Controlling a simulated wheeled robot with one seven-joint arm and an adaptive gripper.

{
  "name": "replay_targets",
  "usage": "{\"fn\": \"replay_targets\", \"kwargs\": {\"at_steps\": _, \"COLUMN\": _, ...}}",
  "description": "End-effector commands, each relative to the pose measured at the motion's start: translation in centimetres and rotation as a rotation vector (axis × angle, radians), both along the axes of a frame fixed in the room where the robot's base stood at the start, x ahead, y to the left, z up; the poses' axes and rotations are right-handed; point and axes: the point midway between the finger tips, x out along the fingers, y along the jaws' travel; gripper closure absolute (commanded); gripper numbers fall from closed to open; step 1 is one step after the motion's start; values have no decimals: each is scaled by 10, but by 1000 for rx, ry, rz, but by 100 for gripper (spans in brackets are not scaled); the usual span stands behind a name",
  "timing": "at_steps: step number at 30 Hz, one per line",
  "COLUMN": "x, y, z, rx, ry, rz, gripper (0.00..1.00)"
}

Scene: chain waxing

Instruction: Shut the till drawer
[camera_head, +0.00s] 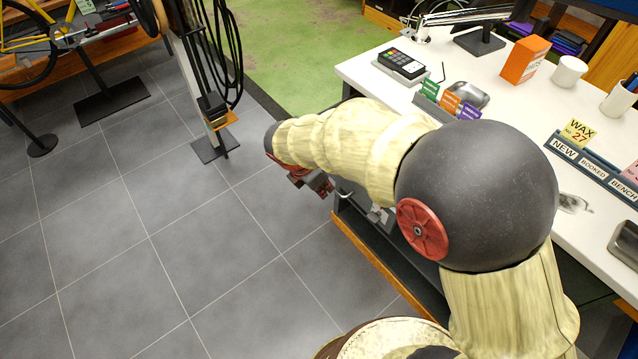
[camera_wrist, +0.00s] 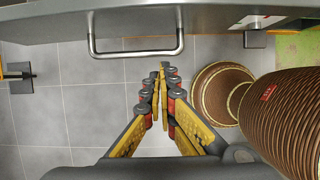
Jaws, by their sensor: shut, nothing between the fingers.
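The till drawer shows in the wrist view as a grey panel (camera_wrist: 60,30) across the top, with a U-shaped metal handle (camera_wrist: 120,54). My gripper (camera_wrist: 163,68) is shut and empty. Its fingertips appear just below the handle, near its right end; whether they touch it I cannot tell. In the head view my gripper (camera_head: 318,184) hangs beside the counter's near left side, partly hidden by my arm. My arm covers most of the counter front there, so how far the drawer stands out is unclear.
The white counter (camera_head: 540,105) carries a card terminal (camera_head: 402,64), an orange box (camera_head: 525,60), a white mug (camera_head: 569,71) and a card rack (camera_head: 590,165). A post on a foot plate (camera_head: 215,148) stands to the left. Tiled floor (camera_head: 130,220) between is clear.

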Motion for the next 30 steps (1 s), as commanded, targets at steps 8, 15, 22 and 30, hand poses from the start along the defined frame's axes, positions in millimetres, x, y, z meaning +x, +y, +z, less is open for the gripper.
{"fn": "replay_targets", "kwargs": {"at_steps": 8, "x": 20, "y": -27, "z": -16, "rx": 1, "ry": -2, "rz": -3, "gripper": 100}}
{"fn": "replay_targets", "kwargs": {"at_steps": 15, "x": 27, "y": -37, "z": -15, "rx": 1, "ry": -1, "rz": -1, "gripper": 100}}
{"fn": "replay_targets", "kwargs": {"at_steps": 22, "x": 27, "y": -37, "z": -15, "rx": 1, "ry": -1, "rz": -1, "gripper": 100}}
{"fn": "replay_targets", "kwargs": {"at_steps": 30, "x": 32, "y": -44, "z": -14, "rx": 1, "ry": -1, "rz": -3, "gripper": 100}}
